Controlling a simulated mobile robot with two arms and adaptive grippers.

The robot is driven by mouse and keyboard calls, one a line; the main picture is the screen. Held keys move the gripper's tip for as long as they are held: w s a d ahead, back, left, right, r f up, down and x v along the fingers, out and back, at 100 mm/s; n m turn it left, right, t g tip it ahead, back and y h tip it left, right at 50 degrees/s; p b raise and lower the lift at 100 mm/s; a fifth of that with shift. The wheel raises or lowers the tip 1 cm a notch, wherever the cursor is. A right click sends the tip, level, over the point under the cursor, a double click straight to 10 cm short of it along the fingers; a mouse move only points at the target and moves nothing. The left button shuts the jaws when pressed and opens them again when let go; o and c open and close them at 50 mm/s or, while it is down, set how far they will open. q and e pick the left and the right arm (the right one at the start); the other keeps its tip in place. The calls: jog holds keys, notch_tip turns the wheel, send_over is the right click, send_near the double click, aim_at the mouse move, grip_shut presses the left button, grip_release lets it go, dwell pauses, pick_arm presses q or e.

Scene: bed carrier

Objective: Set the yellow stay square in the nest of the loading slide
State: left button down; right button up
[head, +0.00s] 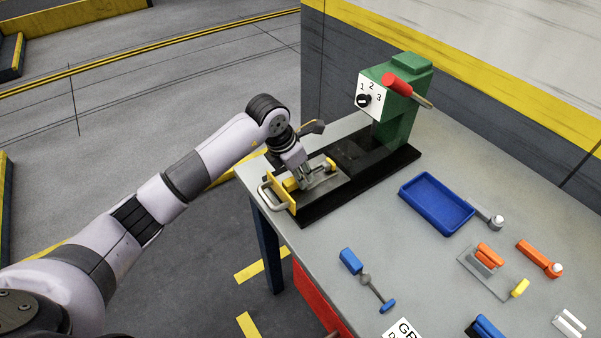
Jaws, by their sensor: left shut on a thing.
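My left gripper (304,186) is over the loading slide (322,187) at the near left end of the machine's black base. It is shut on the yellow stay (291,184), which is partly hidden by the fingers. The stay is low, at or just above the grey slide plate; I cannot tell whether it sits square in the nest, which is hidden. The slide has a yellow front plate (279,190) and a grey handle (268,199). My right gripper is not in view.
A green machine head (401,118) with a numbered dial (364,101) and red lever (397,84) stands at the back. A blue tray (436,204) and several hand tools lie to the right. Grey bench top (350,222) is bare in front of the base.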

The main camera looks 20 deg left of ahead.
pick_arm(q)
jog(key=shift+f, duration=0.25)
jog(key=c, duration=1.4)
grip_release()
jog(key=shift+o, duration=0.2)
jog(key=v, duration=1.2)
